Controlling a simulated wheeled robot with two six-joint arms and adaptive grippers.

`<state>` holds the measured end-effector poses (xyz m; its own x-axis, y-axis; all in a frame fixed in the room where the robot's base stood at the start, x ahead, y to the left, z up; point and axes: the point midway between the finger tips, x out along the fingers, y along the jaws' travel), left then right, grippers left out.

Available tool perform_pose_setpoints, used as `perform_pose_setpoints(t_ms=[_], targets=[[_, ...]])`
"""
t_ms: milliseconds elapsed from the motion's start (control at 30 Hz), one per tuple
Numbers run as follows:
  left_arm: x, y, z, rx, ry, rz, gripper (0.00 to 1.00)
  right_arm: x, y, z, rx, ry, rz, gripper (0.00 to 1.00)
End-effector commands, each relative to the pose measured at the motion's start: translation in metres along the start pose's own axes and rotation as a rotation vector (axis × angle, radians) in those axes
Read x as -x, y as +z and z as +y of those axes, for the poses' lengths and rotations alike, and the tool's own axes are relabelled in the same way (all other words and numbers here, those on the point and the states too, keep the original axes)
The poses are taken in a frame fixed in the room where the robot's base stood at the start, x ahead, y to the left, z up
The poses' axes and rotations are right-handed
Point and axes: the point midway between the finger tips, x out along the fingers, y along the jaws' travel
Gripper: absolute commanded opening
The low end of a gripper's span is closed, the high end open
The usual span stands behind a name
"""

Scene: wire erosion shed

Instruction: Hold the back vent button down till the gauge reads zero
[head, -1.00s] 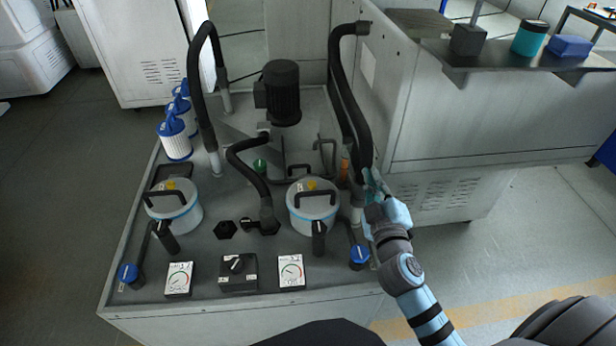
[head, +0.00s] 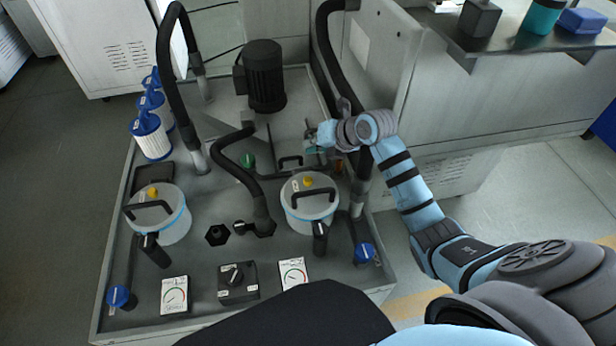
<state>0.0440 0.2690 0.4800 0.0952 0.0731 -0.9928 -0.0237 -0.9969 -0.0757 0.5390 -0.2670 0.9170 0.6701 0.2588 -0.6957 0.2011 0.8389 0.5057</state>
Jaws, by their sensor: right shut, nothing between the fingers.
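Two white filter canisters with blue bands stand on the grey machine deck (head: 200,262). The left canister (head: 168,222) has a yellow button (head: 152,192) on its lid, and the right canister (head: 309,213) has another yellow button (head: 308,181). I cannot tell which is the back one. My right gripper (head: 311,138) is shut and empty, behind and above the right canister, apart from its button. The left gauge (head: 174,295) and right gauge (head: 293,272) lie at the front; their needle readings are too small to tell. My left gripper is out of view.
A black motor (head: 264,77) stands behind the canisters. Thick black hoses rise at left and right. A black switch box (head: 238,282) sits between the gauges. Blue knobs mark the front corners, and white filters with blue caps (head: 150,137) line the left edge.

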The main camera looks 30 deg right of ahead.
Motion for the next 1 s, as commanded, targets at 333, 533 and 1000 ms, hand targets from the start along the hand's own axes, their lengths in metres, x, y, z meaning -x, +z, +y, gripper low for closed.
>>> perform_pose_setpoints(t_ms=[333,533,1000], targets=[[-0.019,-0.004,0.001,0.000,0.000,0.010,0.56,-0.013,-0.010,-0.011,-0.002,0.001,-0.002,0.00],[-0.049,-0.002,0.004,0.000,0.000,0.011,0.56,-0.033,-0.025,-0.027,-0.002,0.000,-0.002,0.00],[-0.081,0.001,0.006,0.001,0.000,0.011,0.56,-0.061,-0.045,-0.047,-0.002,0.001,-0.002,0.00]])
